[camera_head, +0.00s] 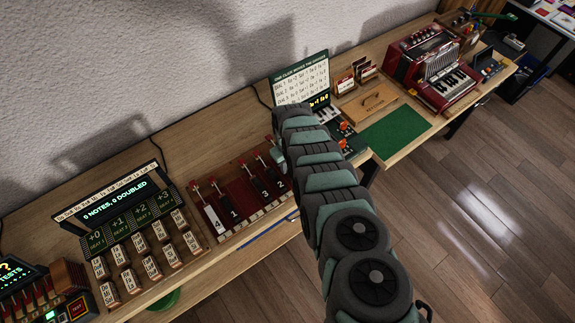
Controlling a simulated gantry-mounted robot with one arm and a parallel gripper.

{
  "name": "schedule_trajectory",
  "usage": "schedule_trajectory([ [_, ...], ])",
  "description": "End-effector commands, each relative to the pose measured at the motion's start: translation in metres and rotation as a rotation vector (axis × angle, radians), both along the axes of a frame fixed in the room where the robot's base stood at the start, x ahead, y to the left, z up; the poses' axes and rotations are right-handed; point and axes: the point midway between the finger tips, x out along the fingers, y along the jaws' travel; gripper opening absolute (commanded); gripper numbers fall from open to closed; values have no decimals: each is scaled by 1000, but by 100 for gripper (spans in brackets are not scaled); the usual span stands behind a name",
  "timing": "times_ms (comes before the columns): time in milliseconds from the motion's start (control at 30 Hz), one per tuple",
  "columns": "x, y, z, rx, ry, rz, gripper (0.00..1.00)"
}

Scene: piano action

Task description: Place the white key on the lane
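A red piano action unit (255,222) with several lanes stands on the wooden bench, left of my arm. A white key (212,217) lies in its leftmost lane. Dark keys marked 1 (233,213), 3 (265,193) and 2 (282,185) lie to the right. A dark red lane (243,194) between keys 1 and 3 looks bare. My arm reaches over the bench, and its far end, with a teal part, is by the right side of the unit. My gripper's fingers cannot be made out; whether they hold anything is hidden.
A display with several note tiles (130,255) stands left of the unit. A chart board (302,80), a green mat (394,131) and a red accordion (435,65) are to the right. A blue rod (265,233) lies along the bench's front edge.

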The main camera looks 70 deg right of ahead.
Motion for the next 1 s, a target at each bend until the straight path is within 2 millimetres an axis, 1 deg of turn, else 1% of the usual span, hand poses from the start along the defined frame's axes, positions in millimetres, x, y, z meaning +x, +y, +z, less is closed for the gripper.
schedule_trajectory([
  [133, 0, 0, -4, 0, 0, 0, 0],
  [167, 0, 0, -4, 0, 0, -1, 23],
  [400, 0, 0, -3, 0, -1, -1, 43],
  [433, 0, 0, -3, 0, -1, -1, 44],
  [667, 0, 0, -2, 0, -1, -1, 44],
  [833, 1, -1, 6, -2, -2, 1, 44],
  [1000, 2, -2, 20, -1, 0, 1, 44],
])
